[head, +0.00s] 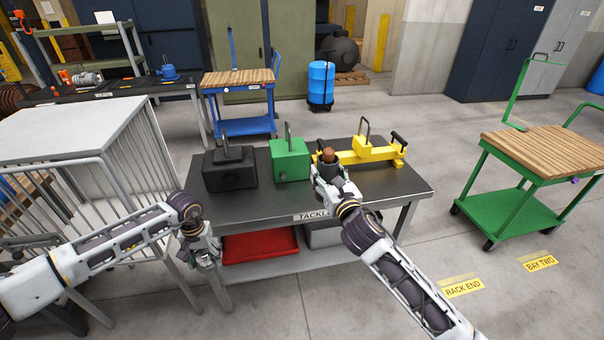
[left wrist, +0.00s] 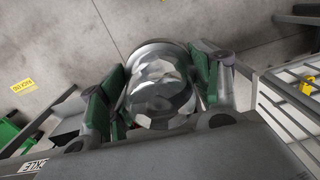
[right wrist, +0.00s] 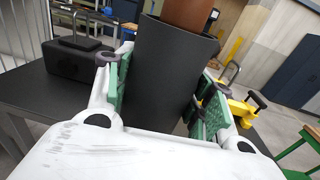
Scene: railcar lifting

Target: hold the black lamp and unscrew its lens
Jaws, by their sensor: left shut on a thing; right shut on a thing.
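The black lamp (right wrist: 160,80) is a dark, upright cylinder with a brown rounded piece (right wrist: 190,12) at its open top. My right gripper (right wrist: 165,95) is shut on its sides with green pads. In the head view the lamp (head: 328,178) is above the front of the table. My left gripper (head: 206,262) hangs just off the table's front left side, apart from the lamp. It is shut on a shiny, clear or silvery dome (left wrist: 160,90), seemingly the lens, with a green pad on each side. The lamp's lower end is hidden in the head view.
The dark table (head: 270,203) holds a black block (head: 228,172), a green block (head: 289,162) and a yellow beam (head: 372,156), with handles standing up. A red tray (head: 260,246) is on the lower shelf. A railed cage (head: 100,150) stands left; a green cart (head: 525,190) stands right.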

